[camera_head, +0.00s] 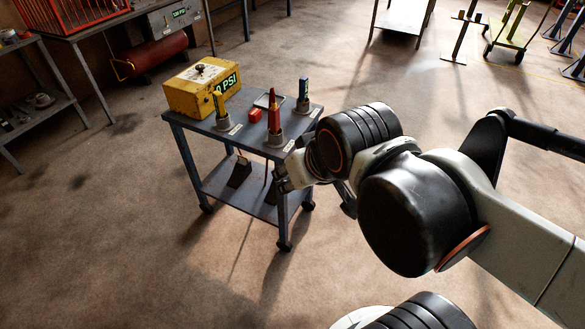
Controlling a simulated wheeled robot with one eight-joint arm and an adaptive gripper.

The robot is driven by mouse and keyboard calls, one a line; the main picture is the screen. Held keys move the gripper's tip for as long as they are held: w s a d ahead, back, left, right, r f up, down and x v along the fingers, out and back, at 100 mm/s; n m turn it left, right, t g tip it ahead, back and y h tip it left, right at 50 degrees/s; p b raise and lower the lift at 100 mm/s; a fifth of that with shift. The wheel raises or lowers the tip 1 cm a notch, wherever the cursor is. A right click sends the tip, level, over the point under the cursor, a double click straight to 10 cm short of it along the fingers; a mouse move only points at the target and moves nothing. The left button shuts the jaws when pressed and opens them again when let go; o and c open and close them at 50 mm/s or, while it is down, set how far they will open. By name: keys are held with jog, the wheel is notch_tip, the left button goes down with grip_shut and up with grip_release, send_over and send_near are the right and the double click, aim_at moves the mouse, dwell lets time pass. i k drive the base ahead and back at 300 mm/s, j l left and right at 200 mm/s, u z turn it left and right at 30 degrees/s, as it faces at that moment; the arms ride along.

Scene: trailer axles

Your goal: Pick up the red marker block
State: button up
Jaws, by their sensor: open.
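A small red block (255,115) lies on the top of the grey cart (185,122), near its middle. I cannot tell for sure which of these two is the red marker block. My gripper (283,183) is at the cart's right front corner, beside and seemingly below the edge of the top, partly hidden by my wrist. It is open and appears apart from both red things.
A yellow box with a PSI display (201,90) stands at the cart's back left. A lower shelf (225,185) holds dark items. The floor (110,240) left of the cart is clear.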

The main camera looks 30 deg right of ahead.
aim_at(254, 116)
jog(key=j+z, duration=0.2)
jog(key=j, duration=0.3)
jog(key=j+z, duration=0.2)
jog(key=j, duration=0.35)
jog(key=k+j+z, duration=0.2)
jog(key=j, duration=0.3)
jog(key=j+z, duration=0.2)
jog(key=j, duration=0.35)
jog(key=i+j+z, duration=0.25)
jog(key=z, duration=0.2)
jog(key=i+j+z, duration=0.45)
jog(key=k+l, duration=0.05)
jog(key=k, duration=0.05)
